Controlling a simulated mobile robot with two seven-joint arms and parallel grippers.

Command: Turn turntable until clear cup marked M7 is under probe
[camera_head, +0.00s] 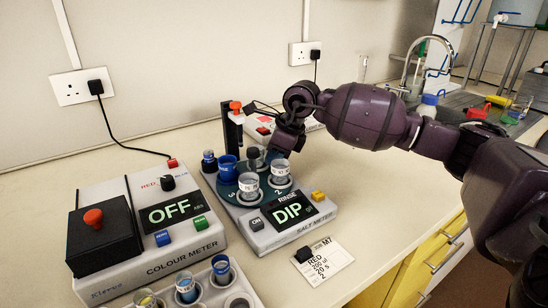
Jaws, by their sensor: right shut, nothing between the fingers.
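The turntable (230,187) is a dark disc on top of the grey salt meter (262,238), whose screen reads DIP. Clear cups with white labels stand on it at the front (249,190) and at the right (280,173); their marks are too small to read surely. A blue cup (228,168) stands at its left. The probe stand (232,132) is a black post with an orange top behind the turntable; the probe tip cannot be made out. My right gripper (273,153) is shut and empty at the turntable's back right edge, partly hiding things behind it. My left gripper is out of view.
The colour meter (150,230), reading OFF, stands at the left. A cup rack (205,292) is at the front. A job card (328,268) with a black block lies at the right. A red-and-white device (262,128) is behind my gripper. The bench at the right front is clear.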

